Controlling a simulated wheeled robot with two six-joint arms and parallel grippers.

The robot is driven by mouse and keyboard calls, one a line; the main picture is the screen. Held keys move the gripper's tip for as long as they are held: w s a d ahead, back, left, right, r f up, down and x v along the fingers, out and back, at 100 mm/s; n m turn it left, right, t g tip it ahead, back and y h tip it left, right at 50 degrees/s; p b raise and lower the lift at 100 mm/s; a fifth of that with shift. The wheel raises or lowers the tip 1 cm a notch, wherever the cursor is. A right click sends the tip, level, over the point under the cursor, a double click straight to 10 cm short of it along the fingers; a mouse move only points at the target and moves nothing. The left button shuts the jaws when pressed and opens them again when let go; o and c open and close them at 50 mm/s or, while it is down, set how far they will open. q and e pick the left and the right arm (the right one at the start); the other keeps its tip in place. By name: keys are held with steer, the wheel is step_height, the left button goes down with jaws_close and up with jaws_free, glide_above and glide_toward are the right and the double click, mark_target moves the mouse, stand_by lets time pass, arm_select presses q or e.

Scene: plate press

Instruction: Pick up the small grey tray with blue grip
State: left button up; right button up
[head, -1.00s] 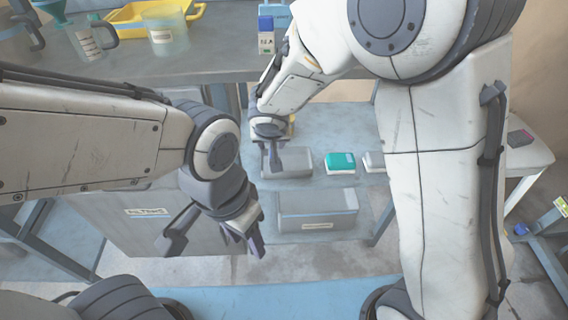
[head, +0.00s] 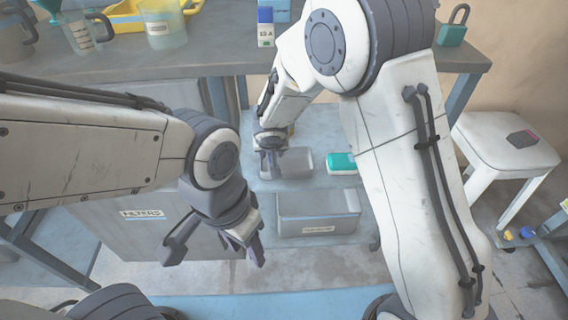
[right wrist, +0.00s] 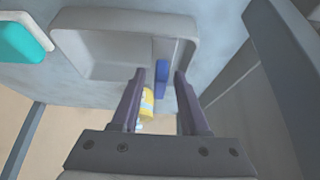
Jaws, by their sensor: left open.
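The small grey tray (head: 298,163) sits on the lower shelf under the workbench. In the right wrist view the tray (right wrist: 118,47) is at the top, with its blue grip (right wrist: 161,77) on the near side. My right gripper (right wrist: 159,74) is open. Its fingertips stand apart on either side of the blue grip in that view; whether they touch it I cannot tell. In the head view my right gripper (head: 270,158) is at the tray's left end and hides the grip. My left gripper (head: 214,254) is open and empty, in front of the cabinet.
A teal-topped box (head: 341,163) lies right of the tray. A larger grey bin (head: 318,210) stands in front on a lower level. A yellow object (right wrist: 147,103) shows beyond my right fingers. The workbench top (head: 200,62) overhangs the shelf. A white stool (head: 505,145) stands right.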

jaws_close()
steer(key=shift+r, duration=0.2)
